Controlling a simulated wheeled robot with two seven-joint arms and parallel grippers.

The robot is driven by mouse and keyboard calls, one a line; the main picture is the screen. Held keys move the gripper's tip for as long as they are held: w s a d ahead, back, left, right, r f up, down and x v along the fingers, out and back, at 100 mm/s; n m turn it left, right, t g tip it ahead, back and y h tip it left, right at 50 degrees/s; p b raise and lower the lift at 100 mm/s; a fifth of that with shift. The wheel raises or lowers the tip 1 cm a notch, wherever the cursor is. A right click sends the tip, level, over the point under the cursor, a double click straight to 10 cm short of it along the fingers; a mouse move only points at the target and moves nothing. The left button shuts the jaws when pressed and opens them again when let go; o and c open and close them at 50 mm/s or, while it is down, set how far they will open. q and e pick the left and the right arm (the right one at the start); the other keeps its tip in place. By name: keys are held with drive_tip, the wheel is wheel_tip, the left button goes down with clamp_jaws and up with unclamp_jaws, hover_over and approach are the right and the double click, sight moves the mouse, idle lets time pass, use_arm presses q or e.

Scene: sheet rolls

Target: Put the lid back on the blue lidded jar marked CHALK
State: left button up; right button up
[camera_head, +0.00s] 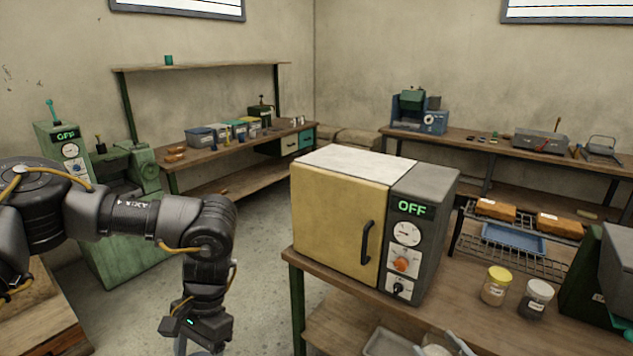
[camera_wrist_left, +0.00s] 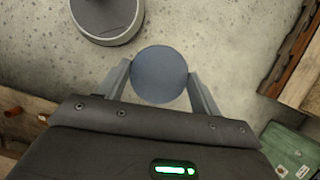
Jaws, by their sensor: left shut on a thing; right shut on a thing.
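My left gripper (camera_wrist_left: 160,78) is shut on a round blue-grey lid (camera_wrist_left: 159,75), seen flat-on above the floor. In the head view my left gripper (camera_head: 195,350) hangs at the bottom edge, left of the oven bench, with only part of the lid (camera_head: 202,353) showing. My right gripper (camera_head: 441,346) shows at the bottom edge as two pale fingers. They are on either side of a pale, round-topped thing (camera_head: 436,351), which looks like an open jar. Its body, colour and any CHALK marking are cut off by the frame.
A yellow-doored oven (camera_head: 338,222) stands on the bench (camera_head: 455,318). A yellow-lidded jar (camera_head: 495,287) and a white-lidded jar (camera_head: 536,299) stand right of it. A grey tray (camera_head: 392,343) is at the bottom edge. Open floor (camera_head: 255,215) lies left of the bench.

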use_arm(q)
drive_tip(key=r+n, duration=0.1)
drive_tip(key=r+n+h, duration=0.1)
drive_tip(key=n, duration=0.1)
drive_tip(key=s+r+n, duration=0.1)
drive_tip(key=shift+a+r+g+h+b, duration=0.2)
drive_tip(key=shift+a+g+h+b, duration=0.1)
drive_tip(key=shift+a+h, duration=0.1)
drive_tip(key=shift+d+r+n, duration=0.1)
drive_tip(key=shift+r+n, duration=0.25)
drive_tip(key=shift+n, duration=0.25)
use_arm(e)
drive_tip(key=s+a+r+n+g+y, duration=0.1)
drive_tip(key=s+a+r+y, duration=0.1)
drive_tip(key=s+r, duration=0.1)
drive_tip(key=shift+s+a+r+n, duration=0.3)
drive_tip(key=shift+s+a+r, duration=0.05)
drive_tip(key=shift+s, duration=0.2)
drive_tip(key=w+a+f+n+g+y, duration=0.2)
drive_tip(key=a+n+g+y, duration=0.6)
drive_tip(key=a, duration=0.8)
drive_tip(key=shift+a+g, duration=0.2)
drive_tip(key=shift+g, duration=0.5)
drive_tip(key=shift+f, duration=0.15)
